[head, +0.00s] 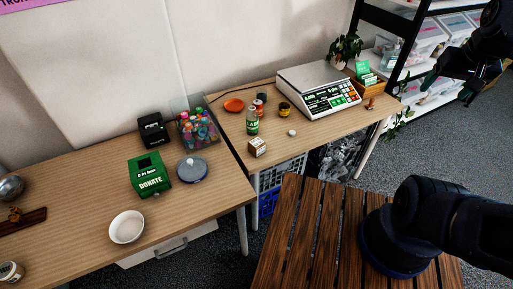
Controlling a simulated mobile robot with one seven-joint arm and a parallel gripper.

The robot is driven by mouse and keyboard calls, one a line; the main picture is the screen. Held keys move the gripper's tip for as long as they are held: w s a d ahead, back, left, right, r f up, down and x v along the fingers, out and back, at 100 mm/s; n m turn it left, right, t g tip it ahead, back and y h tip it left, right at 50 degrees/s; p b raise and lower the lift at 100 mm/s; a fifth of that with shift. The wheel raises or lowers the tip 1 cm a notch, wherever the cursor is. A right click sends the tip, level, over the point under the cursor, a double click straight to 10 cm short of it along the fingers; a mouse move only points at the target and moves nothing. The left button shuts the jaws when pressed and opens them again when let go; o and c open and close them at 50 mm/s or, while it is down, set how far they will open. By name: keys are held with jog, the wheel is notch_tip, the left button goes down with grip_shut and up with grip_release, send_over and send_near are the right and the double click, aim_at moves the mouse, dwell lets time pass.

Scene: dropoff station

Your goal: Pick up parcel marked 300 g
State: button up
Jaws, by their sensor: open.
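A small brown and white box (258,147) stands on the right table near its front left corner. It is the only parcel-like thing that I make out, and its marking is too small to read, so I cannot tell whether it says 300 g. My gripper (449,88) is at the upper right, dark, in front of the shelf. Its fingers are apart with nothing seen between them. It is well to the right of the box and not touching it.
A scale (318,88), a green bottle (252,122), jars and an orange dish (234,105) share the right table. The left table holds a green donation box (149,175), a bin of colourful items (198,130) and a white bowl (127,227). A slatted wooden surface (300,235) is in front.

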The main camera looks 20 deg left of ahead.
jog(key=w+a+f+n+g+h, duration=0.2)
jog(key=w+a+f+n, duration=0.2)
jog(key=w+a+n, duration=0.4)
jog(key=w+a+f+n+g+h, duration=0.1)
jog(key=w+a+f+n+h, duration=0.25)
jog(key=w+a, duration=0.45)
jog(key=n+t+h, duration=0.3)
jog(key=n+t, duration=0.4)
jog(key=n, duration=0.7)
send_over(256, 142)
jog(key=d, duration=0.2)
notch_tip(256, 142, down, 24)
jog(key=s+a+f+n+t, duration=0.1)
jog(key=s+a+f, duration=0.1)
jog(key=s+a+f+n+t+y, duration=0.1)
jog(key=s+a+f, duration=0.1)
jog(key=f, duration=0.1)
jog(key=s+a+f+n+t, duration=0.1)
jog(key=s+a+f+n, duration=0.1)
jog(key=f, duration=0.1)
jog(key=shift+s+y, duration=0.25)
jog(key=shift+s, duration=0.15)
jog(key=shift+x, duration=5.35)
jog(key=c, duration=1.3)
jog(key=shift+o, duration=0.2)
